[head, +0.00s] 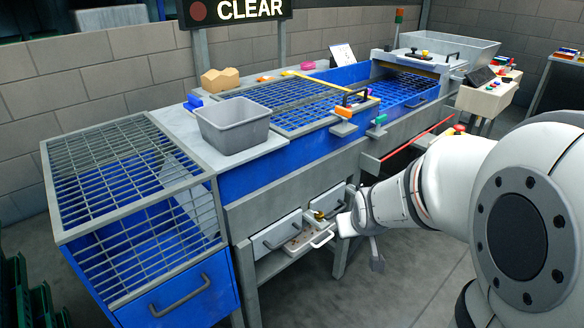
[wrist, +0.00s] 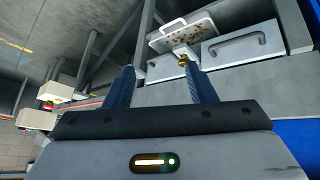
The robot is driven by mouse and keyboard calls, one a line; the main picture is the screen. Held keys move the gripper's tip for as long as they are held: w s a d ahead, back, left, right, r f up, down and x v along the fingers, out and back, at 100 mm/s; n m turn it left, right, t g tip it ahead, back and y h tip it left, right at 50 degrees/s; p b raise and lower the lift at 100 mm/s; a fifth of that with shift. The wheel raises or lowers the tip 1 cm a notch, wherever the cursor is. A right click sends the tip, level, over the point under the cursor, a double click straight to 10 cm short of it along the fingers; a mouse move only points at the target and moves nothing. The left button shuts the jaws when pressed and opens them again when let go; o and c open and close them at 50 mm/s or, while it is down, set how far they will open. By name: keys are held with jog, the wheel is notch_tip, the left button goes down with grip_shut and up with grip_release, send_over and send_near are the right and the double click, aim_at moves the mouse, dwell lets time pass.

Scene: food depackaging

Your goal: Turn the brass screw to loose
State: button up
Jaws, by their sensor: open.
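The brass screw (head: 319,214) is a small yellow piece low on the machine's front, between two drawer panels. In the wrist view the brass screw (wrist: 184,60) shows just beside the tip of the right finger, partly hidden by it. My gripper (wrist: 158,68) is open, with its two dark blue fingers apart and nothing seen between them. I cannot tell whether the right finger touches the screw. In the head view my arm reaches in from the right to the drawers, and its end is largely hidden.
A speckled tray (head: 299,243) with a white handle sticks out below the screw; it also shows in the wrist view (wrist: 183,38). A grey drawer (head: 276,237) with a bar handle adjoins it. A grey bin (head: 233,127) stands above. The floor in front is clear.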

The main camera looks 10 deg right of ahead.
jog(key=w+f+n+t+y+b, duration=0.2)
jog(key=w+f+t+b, duration=0.15)
jog(key=w+f, duration=0.5)
jog(key=n+t+y+b, duration=0.2)
jog(key=t+y+b, duration=0.1)
jog(key=t+y, duration=0.35)
send_near(322, 218)
jog(key=x, duration=0.4)
jog(key=shift+h, duration=0.25)
jog(key=shift+x, duration=3.8)
jog(key=shift+a+r, duration=0.1)
jog(key=shift+r, duration=0.05)
jog(key=shift+c, duration=0.4)
